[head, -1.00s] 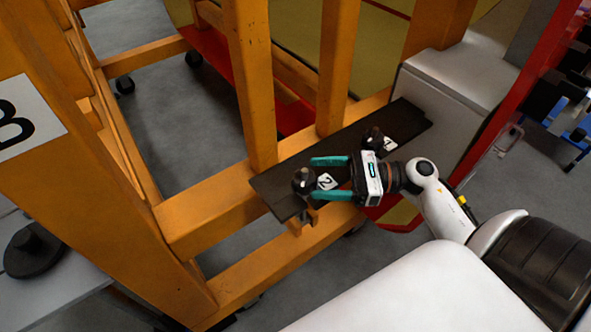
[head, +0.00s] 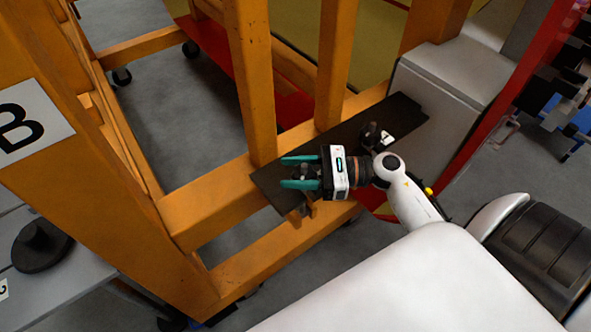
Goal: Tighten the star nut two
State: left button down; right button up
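A dark plate (head: 269,184) lies along the orange frame. My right gripper (head: 299,171) is over its near left part, with teal fingers pointing left. Star nut two (head: 308,171) is a dark knob, partly hidden between the fingers. My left gripper is not in view.
Orange posts (head: 251,80) rise just behind the plate. A grey box (head: 447,95) stands at its right end. A larger orange beam marked B (head: 25,125) fills the left. A dark round knob (head: 42,246) sits on a grey surface at lower left.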

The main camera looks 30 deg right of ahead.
jog(key=shift+w+m+t+h, duration=0.1)
jog(key=shift+m+t+h, duration=1.15)
jog(key=shift+t, duration=0.35)
jog(key=shift+w+d+m+t+h, duration=0.1)
jog(key=shift+d+m+t+h, duration=0.05)
jog(key=shift+m+t+h, duration=0.85)
jog(key=shift+w+d+m+t+h, duration=0.15)
jog(key=shift+m+t+h, duration=0.5)
jog(key=shift+h, duration=0.5)
jog(key=o, duration=1)
